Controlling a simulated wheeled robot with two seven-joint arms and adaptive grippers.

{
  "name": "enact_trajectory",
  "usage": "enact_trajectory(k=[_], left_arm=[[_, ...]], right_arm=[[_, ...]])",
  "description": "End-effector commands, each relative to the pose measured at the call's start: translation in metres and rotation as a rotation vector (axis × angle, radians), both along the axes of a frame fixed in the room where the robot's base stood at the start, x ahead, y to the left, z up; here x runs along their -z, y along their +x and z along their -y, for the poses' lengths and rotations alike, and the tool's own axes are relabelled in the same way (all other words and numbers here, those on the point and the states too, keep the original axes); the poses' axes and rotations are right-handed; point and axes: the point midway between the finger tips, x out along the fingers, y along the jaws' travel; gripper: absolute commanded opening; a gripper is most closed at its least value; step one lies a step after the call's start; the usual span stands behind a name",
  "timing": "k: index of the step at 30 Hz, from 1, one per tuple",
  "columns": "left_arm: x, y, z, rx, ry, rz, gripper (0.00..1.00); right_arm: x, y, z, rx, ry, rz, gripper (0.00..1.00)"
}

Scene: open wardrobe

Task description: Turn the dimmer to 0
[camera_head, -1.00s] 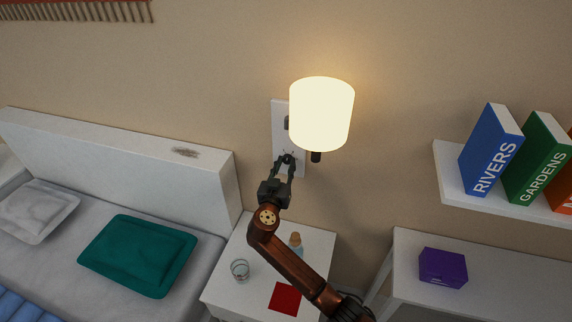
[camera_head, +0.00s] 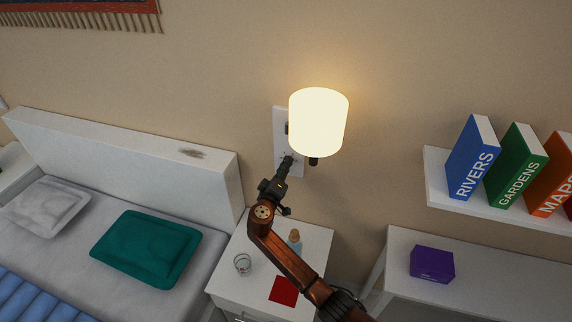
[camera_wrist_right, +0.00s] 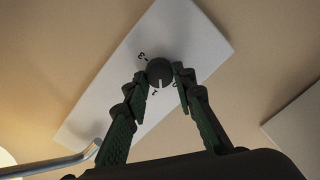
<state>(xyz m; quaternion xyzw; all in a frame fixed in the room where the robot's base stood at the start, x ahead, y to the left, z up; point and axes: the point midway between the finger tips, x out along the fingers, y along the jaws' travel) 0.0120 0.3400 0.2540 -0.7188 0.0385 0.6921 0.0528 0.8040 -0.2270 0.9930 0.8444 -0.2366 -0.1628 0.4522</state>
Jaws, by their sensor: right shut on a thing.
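The dimmer is a dark round knob (camera_wrist_right: 160,72) on a white wall plate (camera_wrist_right: 205,45), which also shows beside the lamp in the head view (camera_head: 280,125). My right gripper (camera_wrist_right: 160,77) has its two fingers shut on the knob, one on each side. In the head view the right gripper (camera_head: 287,162) reaches the lower part of the plate and hides the knob. A white pointer line on the knob points down in the wrist view, close to a small mark that looks like 1. Another mark by the right finger is partly hidden. My left gripper is not in view.
The lit wall lamp (camera_head: 318,122) is close to the right of my gripper. Below are a nightstand (camera_head: 235,285) with a glass (camera_head: 242,264), a bottle (camera_head: 294,241) and a red item (camera_head: 284,290). A bookshelf (camera_head: 432,180) is at the right.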

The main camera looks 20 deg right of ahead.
Motion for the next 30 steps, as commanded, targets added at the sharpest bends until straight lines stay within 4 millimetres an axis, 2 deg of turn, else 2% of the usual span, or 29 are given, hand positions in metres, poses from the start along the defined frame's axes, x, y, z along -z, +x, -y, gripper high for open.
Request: enact_trajectory(k=[3,18,30], left_arm=[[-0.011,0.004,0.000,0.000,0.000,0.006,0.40],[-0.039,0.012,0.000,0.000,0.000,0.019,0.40],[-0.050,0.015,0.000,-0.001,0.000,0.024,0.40]], right_arm=[[-0.003,0.000,0.000,0.000,-0.093,-0.063,0.00],[-0.001,0.001,-0.002,-0.002,-0.461,-0.311,0.00],[0.001,0.001,-0.002,-0.002,-0.619,-0.419,0.00]])
